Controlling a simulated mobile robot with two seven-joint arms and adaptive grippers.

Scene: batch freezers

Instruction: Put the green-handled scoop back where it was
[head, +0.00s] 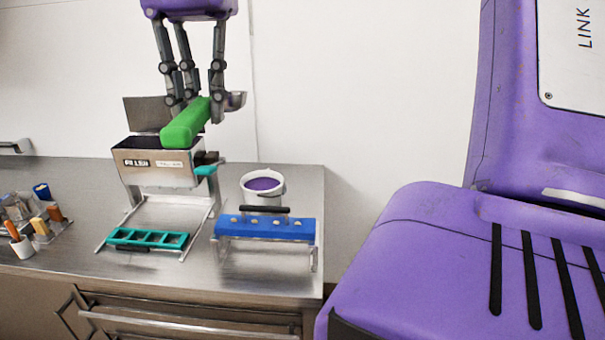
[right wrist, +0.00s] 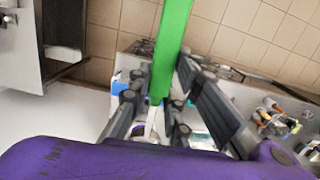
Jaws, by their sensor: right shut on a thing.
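The green-handled scoop (head: 187,122) is in the air above the steel counter, in front of the batch freezer (head: 158,166) and near its open top in the head view. My right gripper (head: 190,100) comes down from above and is shut on the green handle. A metal bowl end (head: 236,101) shows behind the fingers on the right. In the right wrist view the green handle (right wrist: 170,45) runs up between the fingers of my right gripper (right wrist: 158,100). The scoop's bowl is mostly hidden there. My left gripper is not in view.
A white bucket with purple contents (head: 263,186) and a blue rack (head: 265,228) stand right of the freezer. A teal tray (head: 148,238) lies in front of it. Small tools in cups (head: 22,243) stand at the left.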

